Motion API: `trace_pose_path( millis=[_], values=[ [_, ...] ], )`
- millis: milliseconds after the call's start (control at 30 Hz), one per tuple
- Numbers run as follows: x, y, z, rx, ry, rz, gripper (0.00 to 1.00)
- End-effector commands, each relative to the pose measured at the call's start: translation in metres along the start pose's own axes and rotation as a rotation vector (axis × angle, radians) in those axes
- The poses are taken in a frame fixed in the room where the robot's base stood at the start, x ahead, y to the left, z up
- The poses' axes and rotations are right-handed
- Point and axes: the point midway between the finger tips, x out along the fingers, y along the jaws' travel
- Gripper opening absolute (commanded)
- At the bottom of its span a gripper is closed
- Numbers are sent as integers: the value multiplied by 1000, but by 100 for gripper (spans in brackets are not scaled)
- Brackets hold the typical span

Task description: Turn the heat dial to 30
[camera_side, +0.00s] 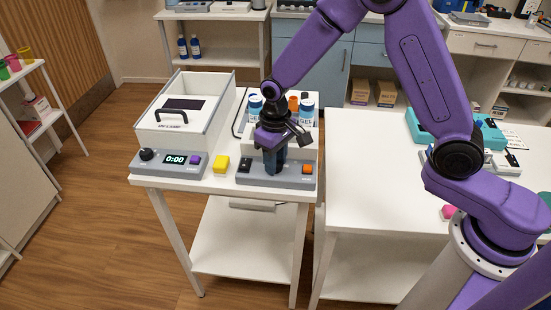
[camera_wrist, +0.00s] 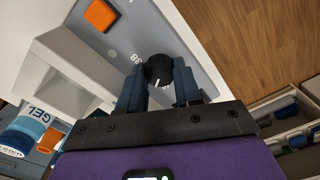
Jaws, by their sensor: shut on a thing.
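The dial (camera_wrist: 158,69) is a round black knob on a grey control panel (camera_wrist: 165,20), seen in the wrist view. A short white line shows on its face, toward the lower edge of the picture. Small white scale marks (camera_wrist: 136,57) sit beside it, too small to read surely. My gripper (camera_wrist: 159,82) has one finger on either side of the knob and is shut on it. In the side view my gripper (camera_side: 275,165) points down onto the right-hand device's front panel (camera_side: 290,181) and hides the dial there.
An orange button (camera_side: 307,169) and a black switch (camera_side: 245,165) flank my gripper on the panel. Bottles (camera_side: 307,106) stand behind. To the left are a yellow block (camera_side: 220,164) and a white box device (camera_side: 190,135) with its own black knob (camera_side: 147,154) and a display reading 0:00.

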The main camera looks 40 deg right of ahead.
Motion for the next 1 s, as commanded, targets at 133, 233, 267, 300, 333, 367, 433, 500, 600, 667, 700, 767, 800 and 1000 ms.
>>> trace_pose_path(
  millis=[133,233,267,300,333,367,433,500,600,667,700,767,800,1000],
  values=[
    [0,1,-1,-136,3,0,3],
    [0,0,-1,-223,3,0,3],
    [0,0,-1,-247,3,0,3],
    [0,0,-1,-278,3,0,3],
    [0,0,-1,-300,3,0,3],
    [0,0,-1,-323,3,0,3],
    [0,1,-1,-368,3,0,3],
    [0,1,-1,-409,3,0,3],
    [0,1,-1,-456,3,0,3],
    [0,0,-1,-479,3,1,3],
    [0,0,-1,-491,3,1,3],
    [0,0,-1,-508,3,1,3],
    [0,0,-1,-515,4,1,3],
    [0,0,-1,-537,4,1,4]
  ],
)
